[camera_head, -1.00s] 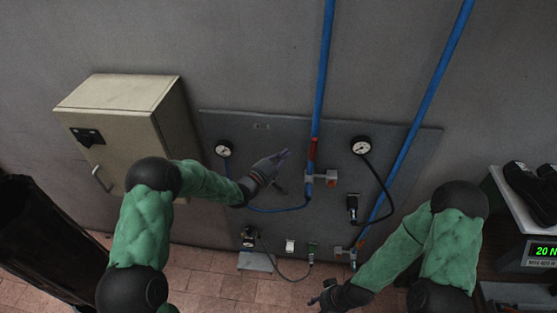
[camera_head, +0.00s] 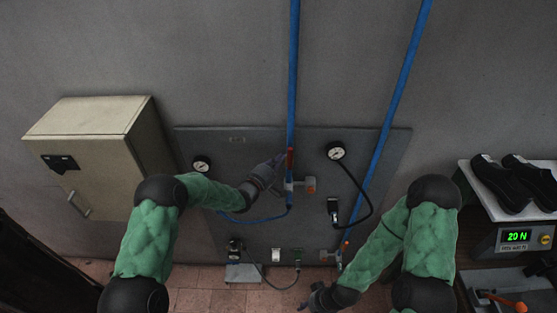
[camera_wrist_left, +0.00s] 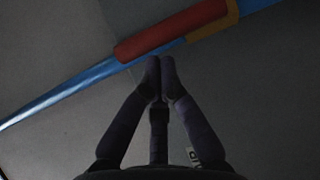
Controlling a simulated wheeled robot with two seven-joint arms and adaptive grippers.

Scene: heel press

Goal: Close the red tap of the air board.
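The air board (camera_head: 380,150) is a grey panel on the wall. Its red tap (camera_head: 290,162) has a long red lever that stands upright, in line with the blue pipe. My left gripper (camera_head: 280,160) is just left of this lever, its fingers pointing at it. In the left wrist view the red lever (camera_wrist_left: 170,30) lies along the blue pipe, just beyond the fingertips (camera_wrist_left: 160,68). The fingertips are together with nothing seen between them; I cannot tell whether they touch the lever. My right gripper (camera_head: 318,298) is low, below the board, its fingers too small to judge.
Two gauges (camera_head: 336,151) (camera_head: 202,164) and a black hose (camera_head: 368,190) are on the board. A second valve with an orange lever (camera_head: 345,247) sits lower right.

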